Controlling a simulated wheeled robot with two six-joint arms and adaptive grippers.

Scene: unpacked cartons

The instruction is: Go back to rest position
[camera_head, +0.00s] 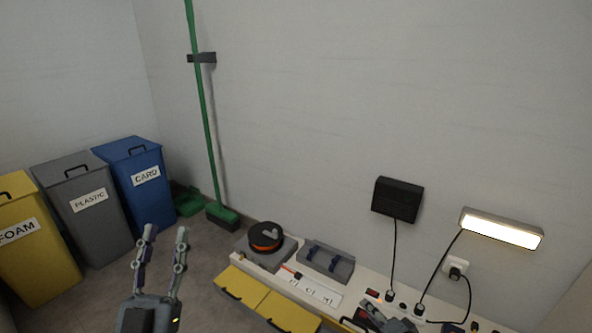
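My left gripper (165,234) points up at the bottom left of the head view. Its two fingers stand apart with nothing between them, over the floor in front of the bins.
A bench (352,293) along the wall carries an orange-black spool (266,237), a grey holder (327,260) and cables. Yellow drawers (266,303) front it. Yellow (40,262), grey (86,218) and blue (139,183) bins stand left. A green broom (207,120) leans on the wall.

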